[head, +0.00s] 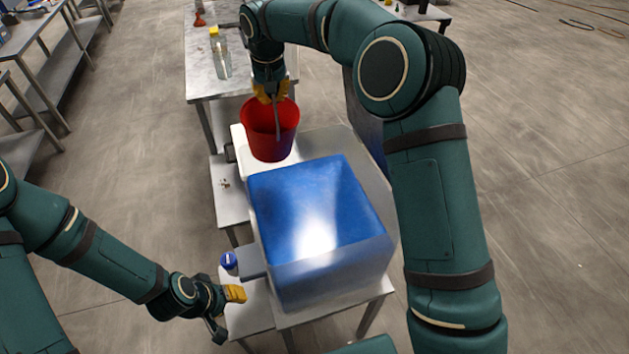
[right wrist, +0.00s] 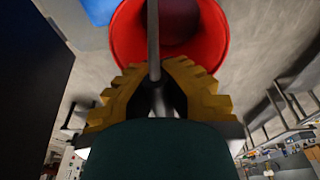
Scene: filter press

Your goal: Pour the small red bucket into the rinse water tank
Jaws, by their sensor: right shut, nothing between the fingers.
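The small red bucket (head: 262,147) is upright just behind the rinse water tank, over a white surface; I cannot tell whether it rests there. My right gripper (head: 270,94) is shut above the bucket's rim, its yellow fingers pointing down. In the right wrist view the bucket (right wrist: 205,38) opens beyond the yellow fingers (right wrist: 156,75). A grey bar lines up with the fingers and crosses the bucket's mouth. The rinse water tank (head: 335,282) is box-shaped with a blue top area. My left gripper (head: 228,308) is low at the tank's front left, its finger gap unclear.
A blue-capped container (head: 229,262) stands left of the tank. A metal table (head: 202,82) behind holds a clear bottle with a yellow cap (head: 220,55) and a small red item (head: 199,19). Steel benches (head: 45,95) line the far left. Open floor lies to the right.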

